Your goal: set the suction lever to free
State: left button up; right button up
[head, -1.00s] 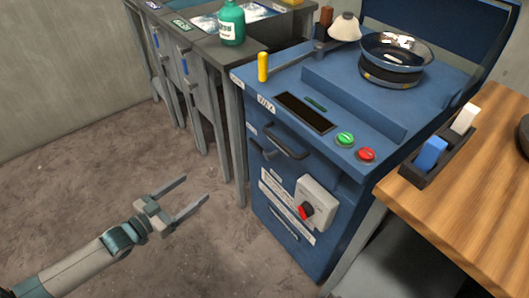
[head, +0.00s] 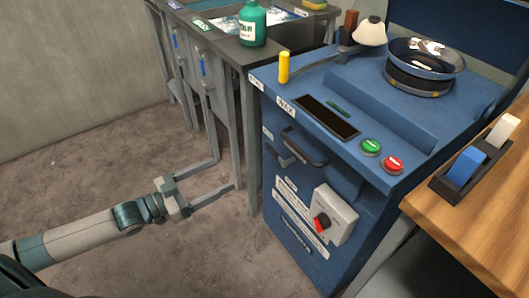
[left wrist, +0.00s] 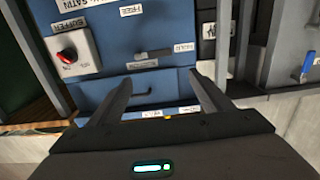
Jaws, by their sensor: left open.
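The suction lever (left wrist: 155,55) is a short dark grey bar on the blue machine's front. In the left wrist view it lies crosswise, with its end towards the HOLD label (left wrist: 184,47). The FREE label (left wrist: 130,10) is farther up in that view. The lever (head: 283,156) also shows small in the head view, left of a dark handle. My left gripper (head: 228,174) is open and empty, apart from the machine and left of the lever. In the left wrist view its fingers (left wrist: 160,82) point at the panel. My right gripper is out of view.
A white box with a red knob (head: 321,222) sits on the machine's front, right of and below the lever. A dark handle (head: 305,150) juts out beside the lever. Grey sink legs (head: 232,140) stand close behind my left fingers. A wooden table (head: 470,230) is at right.

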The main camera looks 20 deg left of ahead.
aim_at(271, 149)
pick_arm(q)
jog(key=b+x, duration=0.1)
jog(key=x, duration=1.4)
jog(key=shift+x, duration=0.8)
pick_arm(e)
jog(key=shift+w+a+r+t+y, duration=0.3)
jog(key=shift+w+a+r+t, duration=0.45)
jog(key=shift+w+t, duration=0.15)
pick_arm(q)
jog(key=c, duration=1.5)
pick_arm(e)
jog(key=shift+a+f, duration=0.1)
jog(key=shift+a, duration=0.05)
